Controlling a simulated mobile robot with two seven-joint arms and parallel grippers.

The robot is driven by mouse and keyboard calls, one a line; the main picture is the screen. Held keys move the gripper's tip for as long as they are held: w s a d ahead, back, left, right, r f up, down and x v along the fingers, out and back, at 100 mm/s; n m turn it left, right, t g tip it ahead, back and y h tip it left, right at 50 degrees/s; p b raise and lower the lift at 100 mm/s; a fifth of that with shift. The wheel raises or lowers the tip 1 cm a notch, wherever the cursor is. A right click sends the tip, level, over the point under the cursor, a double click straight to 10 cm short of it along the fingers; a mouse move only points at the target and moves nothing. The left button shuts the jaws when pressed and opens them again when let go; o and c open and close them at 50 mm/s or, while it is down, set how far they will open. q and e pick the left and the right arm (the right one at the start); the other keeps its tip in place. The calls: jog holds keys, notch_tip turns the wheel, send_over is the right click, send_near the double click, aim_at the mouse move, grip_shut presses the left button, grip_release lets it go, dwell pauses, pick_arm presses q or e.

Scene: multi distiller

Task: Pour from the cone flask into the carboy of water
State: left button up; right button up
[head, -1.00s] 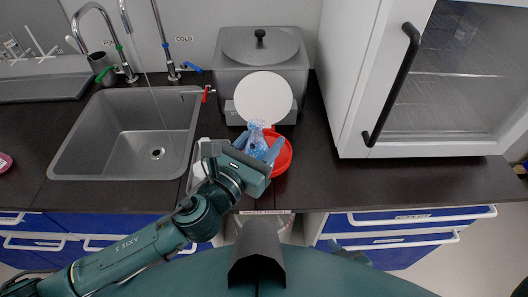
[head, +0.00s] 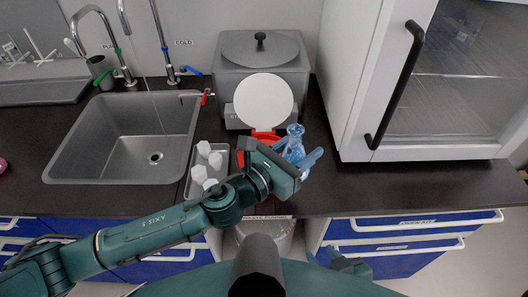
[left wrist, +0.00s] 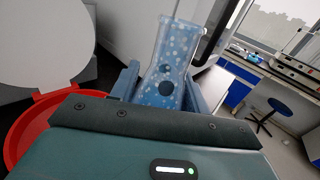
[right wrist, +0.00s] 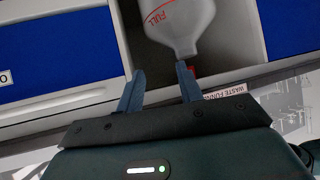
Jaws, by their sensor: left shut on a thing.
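My left gripper (head: 304,163) is shut on the cone flask (head: 293,143), a clear blue speckled flask, and holds it above the counter, right of the red funnel. In the left wrist view the flask (left wrist: 163,75) stands between the fingers, close to upright, with bluish contents. A pale container marked FULL (right wrist: 183,22) sits under the counter in the right wrist view; I cannot tell whether it is the carboy of water. My right gripper (right wrist: 160,88) is open and empty in front of it, low below the counter edge.
A red funnel (left wrist: 30,125) with a raised white lid (head: 263,100) is partly hidden by my left gripper. A grey distiller (head: 285,65) stands behind. A white cabinet (head: 348,75) stands right.

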pick_arm(q)
jog(key=shift+w+a+r+n+b, duration=0.15)
jog(key=shift+n+b, duration=0.15)
jog(key=shift+n, duration=0.4)
jog(key=shift+w+a+r+n, duration=0.2)
jog(key=shift+w+r+n, duration=0.05)
jog(key=shift+n, duration=0.65)
jog(key=shift+w+a+f+n+b, duration=0.2)
jog(key=shift+f+n+b, duration=0.1)
jog(key=shift+n+b, duration=0.25)
jog(key=shift+w+a+f+n+b, duration=0.15)
jog(key=shift+f+n+b, duration=0.1)
jog(key=shift+n+b, duration=0.3)
jog(key=shift+r, duration=0.3)
jog(key=shift+w+a+r+n, duration=0.15)
jog(key=shift+w+n, duration=0.05)
jog(key=shift+n, duration=0.4)
jog(key=shift+w, duration=0.1)
jog(key=shift+f+n+b, duration=0.2)
jog(key=shift+n+b, duration=0.2)
jog(key=shift+n, duration=0.1)
jog(key=shift+f+n+b, duration=0.15)
jog(key=shift+n+b, duration=0.2)
jog(key=shift+n, duration=0.05)
jog(key=shift+r, duration=0.2)
pick_arm(e)
jog(key=shift+w+a+f+y, duration=0.3)
jog(key=shift+a+f, duration=0.15)
jog(key=shift+f, duration=0.25)
